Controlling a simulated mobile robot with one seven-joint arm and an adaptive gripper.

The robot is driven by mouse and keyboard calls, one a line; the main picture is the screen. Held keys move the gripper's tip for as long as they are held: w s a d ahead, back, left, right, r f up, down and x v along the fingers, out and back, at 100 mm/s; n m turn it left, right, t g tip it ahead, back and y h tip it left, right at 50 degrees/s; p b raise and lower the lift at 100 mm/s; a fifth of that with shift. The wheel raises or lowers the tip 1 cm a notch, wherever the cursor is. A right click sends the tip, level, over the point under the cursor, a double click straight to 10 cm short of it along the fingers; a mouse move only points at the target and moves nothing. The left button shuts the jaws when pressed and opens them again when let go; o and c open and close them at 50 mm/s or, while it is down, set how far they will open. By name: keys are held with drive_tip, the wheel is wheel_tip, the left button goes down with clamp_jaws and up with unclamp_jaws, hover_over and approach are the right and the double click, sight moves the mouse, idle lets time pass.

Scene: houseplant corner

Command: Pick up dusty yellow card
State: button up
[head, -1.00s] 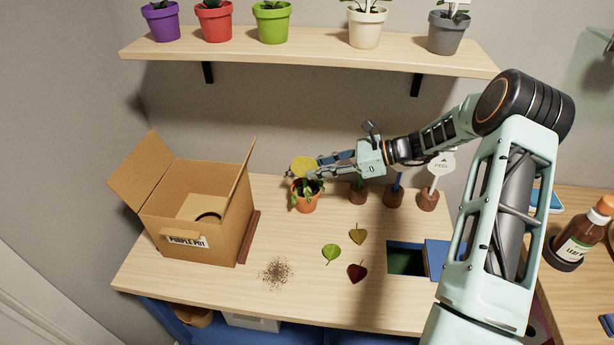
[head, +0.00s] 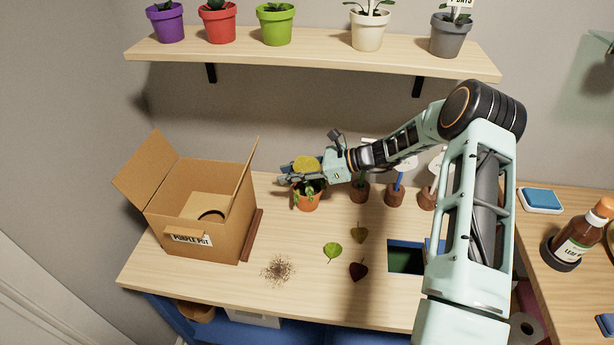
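The yellow card (head: 306,162) is a rounded piece standing up out of a small terracotta pot (head: 308,202) with a green plant, near the back of the wooden bench. My gripper (head: 293,177) reaches in from the right, with its fingers level and just above the plant. The fingers overlap the lower part of the card in the picture. Whether they touch it, or are closed around it, is too small to tell. Dust on the card cannot be made out.
An open cardboard box (head: 200,203) labelled "PURPLE POT" stands left. Several plant markers in brown bases (head: 394,192) stand right of the pot. Loose leaves (head: 332,251) and a soil patch (head: 278,270) lie in front. A shelf (head: 310,52) with potted plants hangs above.

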clamp_jaws()
